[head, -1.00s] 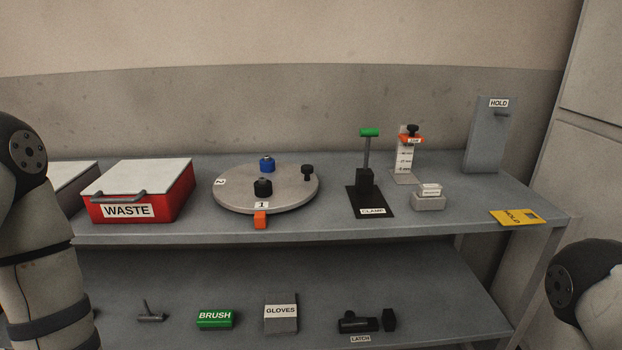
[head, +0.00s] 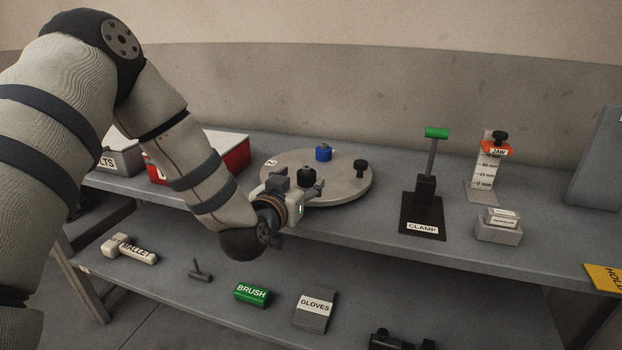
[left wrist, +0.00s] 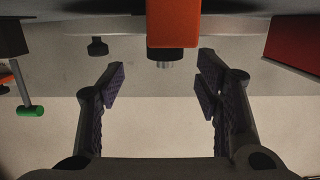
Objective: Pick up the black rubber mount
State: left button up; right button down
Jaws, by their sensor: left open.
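My left gripper (head: 298,183) is open and empty at the turntable's front edge, just in front of the mount. In the left wrist view, which appears upside down, the open fingers (left wrist: 163,72) point toward a dark piece with a silvery stud (left wrist: 172,55), apparently the mount, beyond the fingertips. An orange block (left wrist: 173,22) on the turntable's front partly hides it. My right gripper is not in view.
A blue mount (head: 323,153) and a black knob-shaped piece (head: 360,168) also stand on the turntable. The red waste box (head: 236,158) is left, partly behind my arm. The clamp (head: 426,190) with its green handle stands right. Bench between turntable and clamp is clear.

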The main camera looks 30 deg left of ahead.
aim_at(303, 177)
pick_arm(q)
jog(key=x, duration=0.4)
jog(key=shift+w+a+f+b, duration=0.15)
jog(key=shift+a+f+b, duration=0.2)
jog(key=shift+f+b, duration=0.05)
jog(key=shift+w+r, duration=0.1)
jog(key=shift+w, duration=0.15)
jog(key=shift+r, duration=0.15)
jog(key=c, duration=1.3)
jog(key=shift+o, duration=0.2)
